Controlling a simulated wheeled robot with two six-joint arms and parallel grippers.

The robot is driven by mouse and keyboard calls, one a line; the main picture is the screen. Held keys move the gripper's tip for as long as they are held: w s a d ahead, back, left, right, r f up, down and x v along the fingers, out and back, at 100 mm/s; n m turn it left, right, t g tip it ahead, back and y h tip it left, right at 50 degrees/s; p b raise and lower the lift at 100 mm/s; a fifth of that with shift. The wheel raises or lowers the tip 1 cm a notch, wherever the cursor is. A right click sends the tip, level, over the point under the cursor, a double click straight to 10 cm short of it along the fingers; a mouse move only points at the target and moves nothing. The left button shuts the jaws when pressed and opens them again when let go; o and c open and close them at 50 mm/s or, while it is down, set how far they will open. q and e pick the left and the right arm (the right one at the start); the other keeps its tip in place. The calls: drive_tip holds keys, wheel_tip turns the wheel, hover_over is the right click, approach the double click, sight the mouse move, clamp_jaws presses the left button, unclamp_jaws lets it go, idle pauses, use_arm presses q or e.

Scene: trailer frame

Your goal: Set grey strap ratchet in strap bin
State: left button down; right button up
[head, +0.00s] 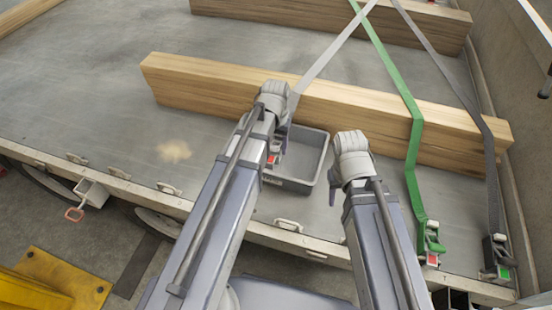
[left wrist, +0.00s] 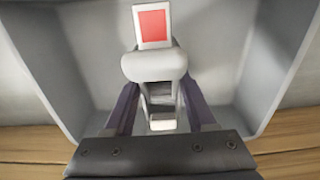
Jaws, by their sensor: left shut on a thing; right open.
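The grey strap ratchet (left wrist: 154,68) with a red-and-white label sits between the fingers of my left gripper (left wrist: 157,95), which is shut on it. In the head view the ratchet (head: 272,159) shows in part beside my left arm, over the left part of the grey strap bin (head: 317,170). The bin's walls (left wrist: 72,65) surround the ratchet in the left wrist view. I cannot tell whether the ratchet touches the bin floor. My right gripper (head: 333,190) is open and empty, just right of the bin.
A long wooden beam (head: 210,85) lies behind the bin. A green strap (head: 415,140) and a dark grey strap (head: 490,165) run over it to ratchets at the right edge. A pale grey strap (head: 330,55) runs down behind my left wrist. The deck at left is clear.

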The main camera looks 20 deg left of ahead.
use_arm(q)
drive_tip(key=shift+f+b, duration=1.8)
use_arm(e)
drive_tip(key=shift+f, duration=1.8)
use_arm(q)
drive_tip(key=shift+f, duration=0.1)
drive_tip(key=shift+f, duration=0.15)
use_arm(e)
drive_tip(key=shift+f, duration=0.2)
use_arm(q)
drive_tip(key=shift+c, duration=1.1)
unclamp_jaws()
use_arm(e)
drive_tip(key=shift+r, duration=0.15)
use_arm(q)
wheel_tip(320, 180, up, 13)
drive_tip(key=p, duration=1.2)
drive_tip(key=shift+f, duration=0.2)
drive_tip(key=s+d+m+y, duration=0.1)
drive_tip(key=s+d+m, duration=0.2)
drive_tip(key=s+d, duration=0.7)
drive_tip(key=s, duration=0.3)
drive_tip(key=shift+s+d, duration=0.25)
drive_tip(key=shift+s, duration=0.05)
use_arm(e)
wheel_tip(320, 180, up, 12)
